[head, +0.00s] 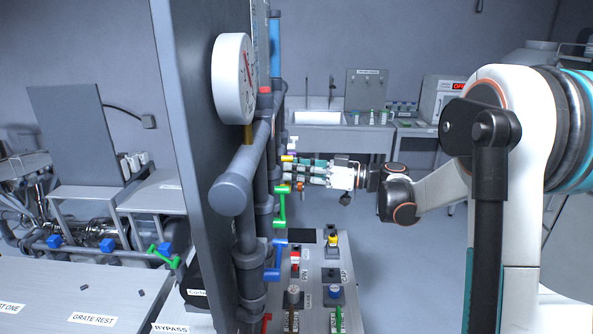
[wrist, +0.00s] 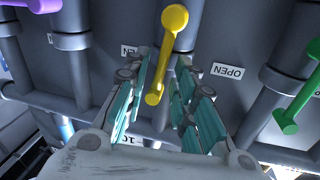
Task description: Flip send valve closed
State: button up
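A yellow valve handle (wrist: 166,60) shows in the wrist view, mounted on a grey pipe in front of a panel. An OPEN label (wrist: 227,71) is to its right, and a second label (wrist: 130,51) to its left is partly hidden by a finger. I cannot read which handle is the send valve. My gripper (wrist: 164,84) is open, its teal-padded fingers on either side of the yellow handle's lower end. I cannot tell whether they touch it. In the head view my gripper (head: 287,172) points left at the pipes, and the yellow handle (head: 288,158) is a small patch there.
A green handle (wrist: 298,100) is to the right and a purple handle (wrist: 42,4) at the upper left in the wrist view. In the head view, a gauge (head: 233,80) and a grey panel (head: 188,120) stand left. A switch console (head: 313,270) is below my gripper.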

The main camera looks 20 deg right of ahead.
grip_shut()
jog(key=shift+w+r, duration=0.1)
jog(key=shift+w, duration=0.05)
jog(key=w+d+f+m+g, duration=0.1)
jog(key=w+f+m, duration=0.1)
jog(key=m, duration=0.5)
jog(key=w+f+m+g+h+b, duration=0.1)
jog(key=w+f+m+g, duration=0.1)
jog(key=m, duration=0.5)
jog(key=shift+w+d+f+m, duration=0.3)
jog(key=shift+w+d+f, duration=0.1)
jog(key=shift+w+f, duration=0.1)
dwell(0.5)
